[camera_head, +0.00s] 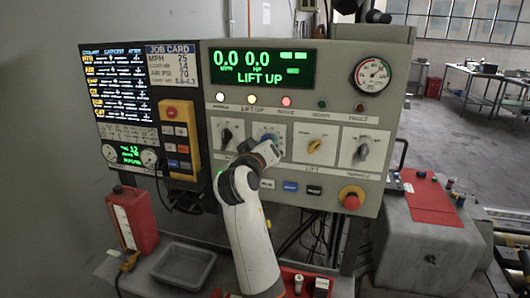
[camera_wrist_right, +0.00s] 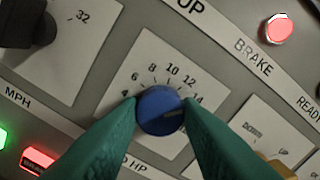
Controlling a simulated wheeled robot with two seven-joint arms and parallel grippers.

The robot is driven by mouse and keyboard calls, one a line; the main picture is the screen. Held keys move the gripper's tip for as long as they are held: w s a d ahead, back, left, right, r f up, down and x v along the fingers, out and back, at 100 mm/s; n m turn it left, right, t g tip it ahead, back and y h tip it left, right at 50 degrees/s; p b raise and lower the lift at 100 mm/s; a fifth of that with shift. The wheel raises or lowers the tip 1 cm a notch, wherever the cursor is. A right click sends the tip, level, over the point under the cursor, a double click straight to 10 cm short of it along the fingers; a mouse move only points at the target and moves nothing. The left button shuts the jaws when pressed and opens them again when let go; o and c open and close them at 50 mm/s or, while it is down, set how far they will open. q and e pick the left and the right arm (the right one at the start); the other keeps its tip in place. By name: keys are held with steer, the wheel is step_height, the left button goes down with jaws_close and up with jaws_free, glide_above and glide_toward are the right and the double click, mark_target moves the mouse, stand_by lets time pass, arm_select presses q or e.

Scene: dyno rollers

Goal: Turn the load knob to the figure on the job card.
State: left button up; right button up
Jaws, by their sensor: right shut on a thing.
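The job card (camera_head: 172,62) at the panel's upper left reads MPH 25, a load line of 14 and air PSI 70. My right gripper (camera_head: 267,148) reaches the second dial plate from the left on the console. In the right wrist view, my green fingers (camera_wrist_right: 160,112) are shut on the blue load knob (camera_wrist_right: 160,108), one on each side. Its plate shows figures including 6, 8, 10, 12 and 14. The knob's dark mark points right, roughly toward 14; the exact alignment is unclear. The fingers cover part of the scale. My left gripper is not in view.
A black knob (camera_head: 226,136) sits left of the load knob, and a yellow knob (camera_head: 314,146) and another dark knob (camera_head: 361,152) sit to the right. A red emergency button (camera_head: 351,197) is lower right. The display (camera_head: 261,68) reads 0.0, 0.0 and LIFT UP.

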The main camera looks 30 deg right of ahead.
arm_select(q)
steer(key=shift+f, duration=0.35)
arm_select(e)
steer(key=shift+f+m, duration=0.2)
steer(key=shift+m, duration=0.2)
steer(key=o, duration=1)
steer(key=shift+r, duration=0.15)
steer(key=shift+c, duration=0.2)
